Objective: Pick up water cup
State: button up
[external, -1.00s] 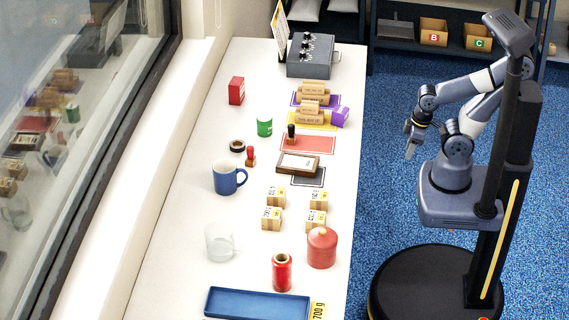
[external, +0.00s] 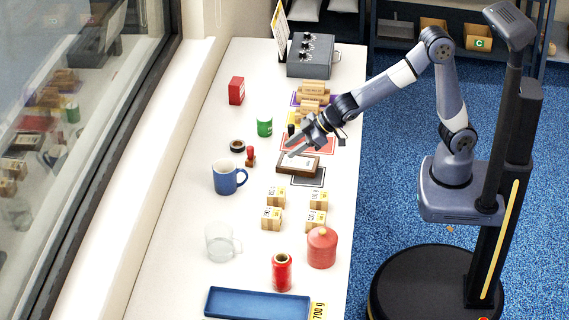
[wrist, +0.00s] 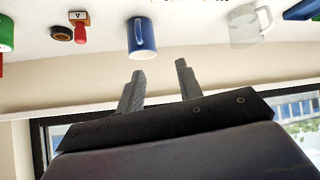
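A clear glass mug (external: 219,243) stands upright on the white table, left of a red lidded jar. It also shows at the upper right of the wrist view (wrist: 243,28). A blue mug (external: 225,178) stands farther back on the table and shows near the top middle of the wrist view (wrist: 141,40). Either could be the water cup; I cannot see any water. My gripper (external: 291,149) is above the table near the dark framed plate, right of and behind the blue mug. In the wrist view its two fingers (wrist: 160,69) are apart with nothing between them.
A red jar (external: 321,248), a red spool (external: 282,272) and a blue tray (external: 258,304) stand near the glass mug. Several wooden blocks (external: 272,218) sit to its right. Stamps and a green can (external: 265,127) lie behind the blue mug. The window ledge borders the table's left.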

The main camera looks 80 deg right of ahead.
jog(key=w+a+f+n+y, duration=0.2)
jog(key=w+a, duration=0.1)
jog(key=a, duration=0.6)
jog(key=w+a+f+n+y+p, duration=0.1)
jog(key=w+a+f+y, duration=0.15)
jog(key=a, duration=0.55)
jog(key=w+a+f+n+y, duration=0.2)
jog(key=a+y, duration=0.1)
jog(key=a, duration=0.6)
jog(key=b, duration=0.1)
send_near(225, 244)
jog(key=s+a+f, duration=0.1)
jog(key=s, duration=0.1)
notch_tip(225, 244, down, 3)
jog(key=shift+w+f, duration=0.1)
jog(key=shift+w, duration=0.1)
jog(key=shift+p+x, duration=0.3)
jog(key=shift+x, duration=0.6)
jog(key=shift+w+a+f, duration=0.1)
jog(key=shift+w+a, duration=0.3)
jog(key=shift+w, duration=0.05)
jog(key=shift+c, duration=0.4)
grip_shut()
